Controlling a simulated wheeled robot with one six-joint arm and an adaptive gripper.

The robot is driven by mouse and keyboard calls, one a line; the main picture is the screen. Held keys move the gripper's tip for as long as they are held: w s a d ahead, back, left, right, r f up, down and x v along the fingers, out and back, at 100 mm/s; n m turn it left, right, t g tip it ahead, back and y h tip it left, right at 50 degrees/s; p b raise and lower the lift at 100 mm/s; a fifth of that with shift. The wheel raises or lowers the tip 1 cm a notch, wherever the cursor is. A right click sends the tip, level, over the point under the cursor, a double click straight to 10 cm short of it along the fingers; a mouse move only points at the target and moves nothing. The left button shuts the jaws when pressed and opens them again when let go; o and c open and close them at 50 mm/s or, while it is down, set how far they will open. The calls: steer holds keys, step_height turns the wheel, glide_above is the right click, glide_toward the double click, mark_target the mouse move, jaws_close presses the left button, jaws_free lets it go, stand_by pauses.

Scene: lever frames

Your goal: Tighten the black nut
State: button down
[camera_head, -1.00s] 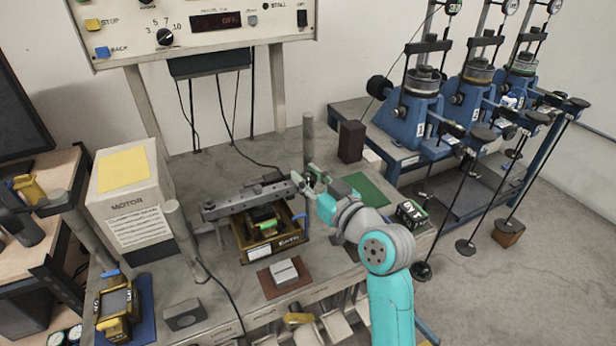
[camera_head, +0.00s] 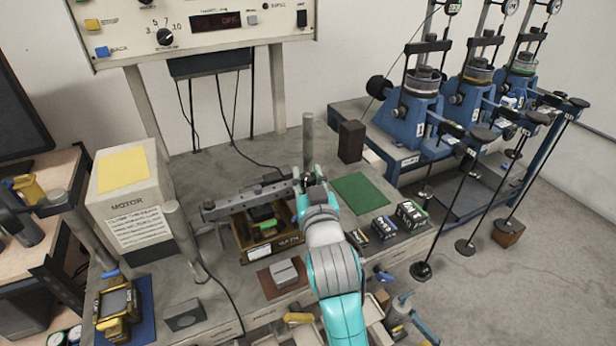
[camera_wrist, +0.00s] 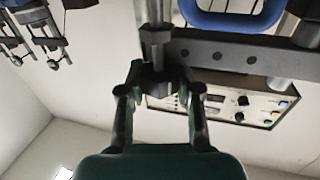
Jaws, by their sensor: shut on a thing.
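In the wrist view the dark nut (camera_wrist: 152,76) sits on an upright grey threaded rod (camera_wrist: 154,18) beside a dark perforated bar (camera_wrist: 240,54). My gripper (camera_wrist: 156,88) is shut on the nut, one finger on each side of it. In the head view the bar (camera_head: 250,200) lies level above the yellow-framed box (camera_head: 265,240). My gripper (camera_head: 310,180) is at the bar's right end, and my arm hides the nut there.
A grey post (camera_head: 308,140) stands just behind my gripper. A green mat (camera_head: 360,193) and small boxes (camera_head: 384,228) lie to the right. A grey block on a brown mat (camera_head: 268,284) lies in front. Blue lever machines (camera_head: 410,120) stand at the back right.

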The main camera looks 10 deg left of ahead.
stand_by(0.4)
steer(key=c, duration=0.8)
jaws_free()
steer(key=v, duration=1.2)
